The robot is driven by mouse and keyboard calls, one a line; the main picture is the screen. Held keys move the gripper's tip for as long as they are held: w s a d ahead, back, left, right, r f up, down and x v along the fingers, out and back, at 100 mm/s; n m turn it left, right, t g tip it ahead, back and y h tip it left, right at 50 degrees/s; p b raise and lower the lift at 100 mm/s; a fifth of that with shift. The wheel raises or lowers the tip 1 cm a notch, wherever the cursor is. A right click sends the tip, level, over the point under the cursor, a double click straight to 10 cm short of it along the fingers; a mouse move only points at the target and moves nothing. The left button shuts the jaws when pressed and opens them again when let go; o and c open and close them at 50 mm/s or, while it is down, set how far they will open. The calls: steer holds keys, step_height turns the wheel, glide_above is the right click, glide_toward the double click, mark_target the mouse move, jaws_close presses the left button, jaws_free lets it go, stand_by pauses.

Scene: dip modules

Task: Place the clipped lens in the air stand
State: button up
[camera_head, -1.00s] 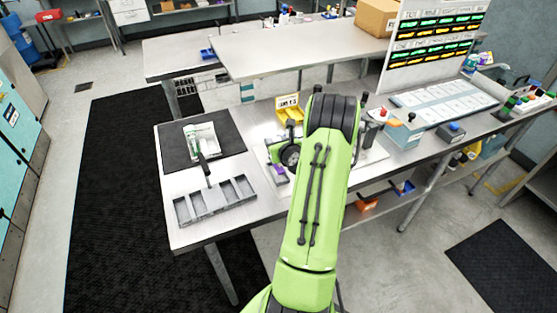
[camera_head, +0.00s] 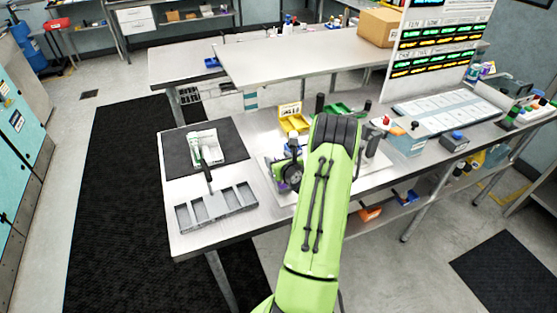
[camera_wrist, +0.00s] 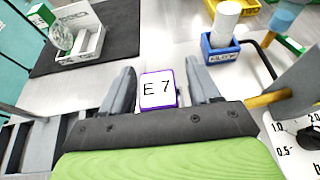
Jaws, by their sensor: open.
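My gripper (camera_wrist: 160,85) is open in the wrist view, with its two grey fingers spread apart. A purple-edged block with a white face marked "E 7" (camera_wrist: 158,90) shows between the fingers; I cannot tell how far below them it is. A clear, rounded piece (camera_wrist: 61,36), possibly the clipped lens, stands at a white box (camera_wrist: 82,45) on the dark mat at upper left. I cannot identify the air stand by any readable label.
A grey compartment tray (camera_head: 217,207) lies at the bench's front left. A blue bin (camera_wrist: 220,48) holding a white cylinder and a dark curved rod stand right of my gripper. A yellow bin (camera_head: 293,121) and green bin (camera_head: 340,109) are behind. Bare bench lies beside the mat.

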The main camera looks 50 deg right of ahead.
steer(key=shift+r, duration=0.3)
steer(key=b+v, duration=0.2)
steer(key=v, duration=1)
steer(key=w+a+r+n+g+y, duration=0.1)
steer(key=w+a+r+n+y, duration=0.2)
steer(key=a+n, duration=0.55)
steer(key=w+a+r+n+g+y, duration=0.1)
steer(key=w+a+r+n+y, duration=0.15)
steer(key=a+n, duration=0.6)
steer(key=w+a+r+n+g+y, duration=0.1)
steer(key=w+a+r+n+y, duration=0.15)
steer(key=a+n, duration=0.55)
steer(key=s+a+r+n+g, duration=0.1)
steer(key=s+a+r+n, duration=0.1)
steer(key=s+n, duration=0.3)
steer(key=s+a+r+n+g, duration=0.1)
steer(key=s+a+r+n, duration=0.1)
steer(key=s+a+n, duration=0.3)
steer(key=s+a+r+n+g+h, duration=0.1)
steer(key=s+a+r+n, duration=0.1)
steer(key=s+n, duration=0.5)
steer(key=shift+a+r, duration=0.35)
steer(key=shift+a, duration=0.35)
steer(key=shift+s, duration=0.1)
